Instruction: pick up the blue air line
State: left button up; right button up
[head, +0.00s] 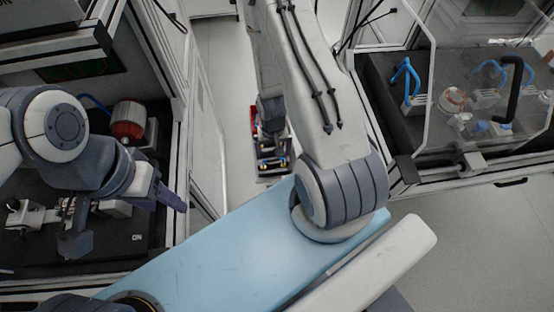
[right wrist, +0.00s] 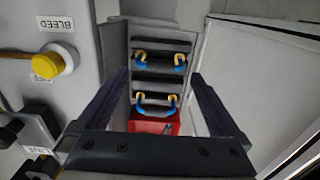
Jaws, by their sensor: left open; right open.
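Two short blue air lines with yellow end fittings lie in a dark slotted tray (right wrist: 131,50). In the right wrist view one air line (right wrist: 160,64) is farther up and another (right wrist: 156,109) is lower, near a red bin (right wrist: 146,127). My right gripper (right wrist: 158,76) is open and empty, its two fingers on either side of the tray in that view. In the head view the tray (head: 274,176) is small and low between the cabinets, partly covered by my right wrist. My left gripper (head: 122,215) is open over the left bench, with no air line between its fingers.
A panel with a yellow knob (right wrist: 54,62) marked BLEED stands left of the right gripper. In the head view the left bench holds a red cylinder (head: 127,120). At right, a clear-walled enclosure holds a blue looped tube (head: 406,76). Cabinet walls flank the narrow gap.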

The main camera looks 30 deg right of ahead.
aim_at(274, 159)
jog(key=shift+s+f, duration=0.1)
jog(key=shift+f, duration=1.55)
jog(key=c, duration=1.2)
